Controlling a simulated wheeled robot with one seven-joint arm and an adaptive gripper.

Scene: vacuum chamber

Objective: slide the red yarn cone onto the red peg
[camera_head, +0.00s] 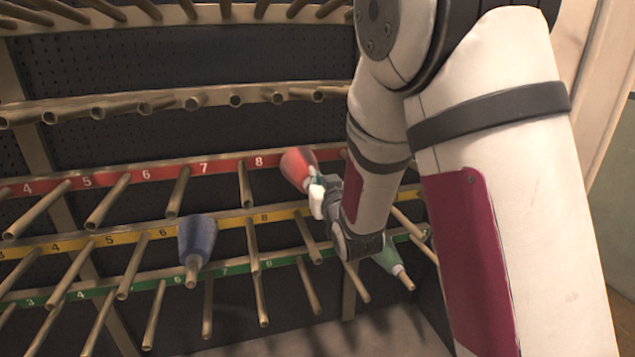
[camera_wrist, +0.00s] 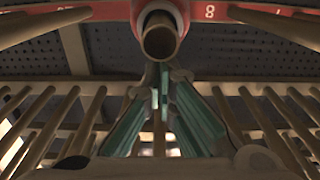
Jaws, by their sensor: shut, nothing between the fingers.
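The red yarn cone (camera_head: 297,168) sits at the red-labelled row (camera_head: 225,166) in the head view, just right of the number 8. Its wide end faces the rack and its narrow end points out toward my gripper (camera_head: 322,190). The peg inside the cone is mostly hidden.
A blue cone (camera_head: 197,240) is on a yellow-row peg and a green cone (camera_head: 389,258) is on the lower right. Several bare pegs stick out around my gripper. My arm hides the rack's right side.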

